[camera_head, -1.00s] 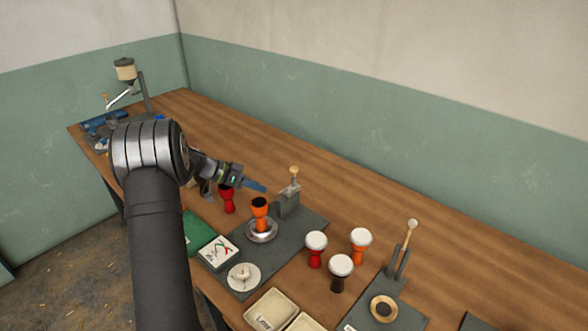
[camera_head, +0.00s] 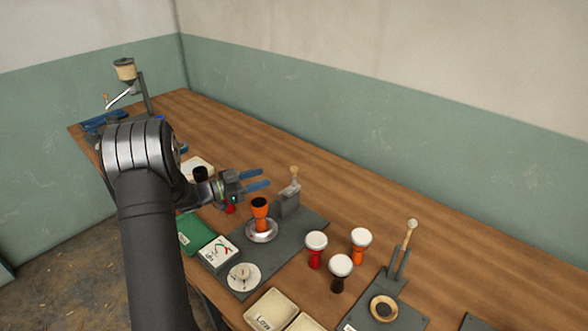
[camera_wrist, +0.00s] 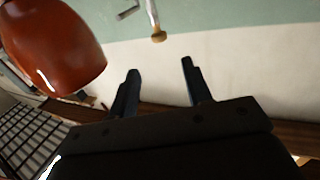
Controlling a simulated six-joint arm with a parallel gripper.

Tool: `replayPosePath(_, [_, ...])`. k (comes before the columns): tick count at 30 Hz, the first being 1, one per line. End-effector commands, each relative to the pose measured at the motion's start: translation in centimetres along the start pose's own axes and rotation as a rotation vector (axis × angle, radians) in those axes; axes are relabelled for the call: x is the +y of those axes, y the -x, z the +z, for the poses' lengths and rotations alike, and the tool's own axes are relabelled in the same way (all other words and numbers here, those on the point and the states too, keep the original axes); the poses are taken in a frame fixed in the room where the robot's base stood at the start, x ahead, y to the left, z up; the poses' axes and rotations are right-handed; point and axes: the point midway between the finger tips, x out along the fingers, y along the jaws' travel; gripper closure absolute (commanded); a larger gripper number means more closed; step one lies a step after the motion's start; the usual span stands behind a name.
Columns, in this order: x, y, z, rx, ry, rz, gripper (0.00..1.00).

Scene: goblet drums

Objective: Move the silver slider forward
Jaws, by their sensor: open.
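My gripper (camera_head: 267,178) is open and empty, with its two blue fingers pointing right. It is above and left of a grey block (camera_head: 289,203) that carries a wooden-knobbed lever (camera_head: 294,175). An orange drum (camera_head: 260,215) stands upright in a round silver dish (camera_head: 262,236), below the fingers in the picture. In the wrist view the fingers (camera_wrist: 160,67) are apart with nothing between them. A wooden knob (camera_wrist: 158,37) on a thin rod and a small silver crank-like piece (camera_wrist: 128,12) show beyond them. I cannot tell for certain which part is the silver slider.
A large orange-red drum (camera_wrist: 55,45) is close in the wrist view. White-topped drums (camera_head: 316,242) stand to the right on the wooden table (camera_head: 390,225). A white dial (camera_head: 243,275), a green pad (camera_head: 198,232) and cream trays (camera_head: 270,309) lie in front. The table's back strip is clear.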

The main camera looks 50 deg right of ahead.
Motion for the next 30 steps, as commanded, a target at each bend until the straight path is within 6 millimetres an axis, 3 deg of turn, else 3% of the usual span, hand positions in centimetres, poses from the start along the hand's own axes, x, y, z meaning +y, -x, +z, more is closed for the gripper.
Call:
replayPosePath(9, [0.1,-7.2,0.0,-0.001,0.000,0.004,0.55])
replayPosePath(15, [0.1,-10.6,0.1,-0.001,0.001,0.003,0.55])
replayPosePath(21, [0.0,-12.2,0.0,-0.001,0.001,0.001,0.55])
replayPosePath(30, [0.0,-12.4,0.0,-0.001,0.001,0.000,0.55])
